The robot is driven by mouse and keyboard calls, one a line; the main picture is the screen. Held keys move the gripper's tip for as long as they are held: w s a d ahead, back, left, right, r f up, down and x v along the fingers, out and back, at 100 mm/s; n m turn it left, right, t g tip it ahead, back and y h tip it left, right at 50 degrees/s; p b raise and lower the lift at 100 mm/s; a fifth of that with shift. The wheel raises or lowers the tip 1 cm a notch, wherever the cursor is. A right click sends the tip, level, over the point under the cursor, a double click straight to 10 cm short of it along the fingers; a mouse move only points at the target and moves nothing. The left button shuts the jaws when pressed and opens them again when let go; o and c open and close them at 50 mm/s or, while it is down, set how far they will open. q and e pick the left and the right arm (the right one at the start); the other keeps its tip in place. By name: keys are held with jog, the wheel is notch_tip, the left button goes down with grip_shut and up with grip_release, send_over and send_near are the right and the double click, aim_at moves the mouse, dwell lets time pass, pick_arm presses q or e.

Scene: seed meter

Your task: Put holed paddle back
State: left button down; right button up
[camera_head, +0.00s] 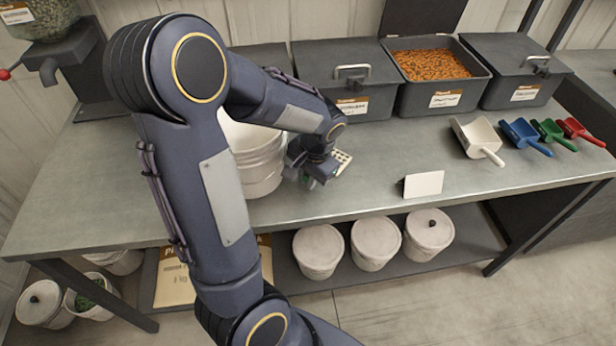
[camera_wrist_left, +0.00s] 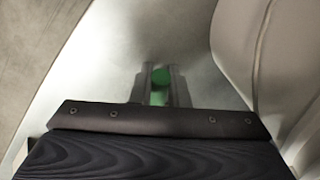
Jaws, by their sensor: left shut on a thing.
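The holed paddle (camera_head: 342,160) shows in the head view as a small pale plate with dark holes, just right of my left gripper (camera_head: 317,176). In the left wrist view, my left gripper (camera_wrist_left: 161,88) is shut on a green part (camera_wrist_left: 160,76), which looks like the paddle's handle. The gripper is over the workbench's front half, close to the right side of a white bucket (camera_head: 258,180). My arm hides part of the bucket. I cannot tell whether the paddle touches the bench. My right gripper is in neither view.
The bench (camera_head: 375,170) is clear to the right up to a blank white card (camera_head: 423,184). White, blue, green and red scoops (camera_head: 478,138) lie farther right. Dark bins, one open with orange seed (camera_head: 430,64), line the back. Lidded buckets (camera_head: 375,242) stand on the lower shelf.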

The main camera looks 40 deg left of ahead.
pick_arm(q)
jog(key=c, duration=1.4)
grip_release()
jog(key=shift+f, duration=0.1)
notch_tip(320, 180, up, 12)
jog(key=d, duration=0.2)
jog(key=s+d+n+t+h, duration=0.1)
jog(key=s+d+t+h, duration=0.4)
jog(key=s+d, duration=0.6)
jog(key=s+h+p, duration=0.1)
jog(key=s, duration=0.2)
jog(key=shift+d+n, duration=0.4)
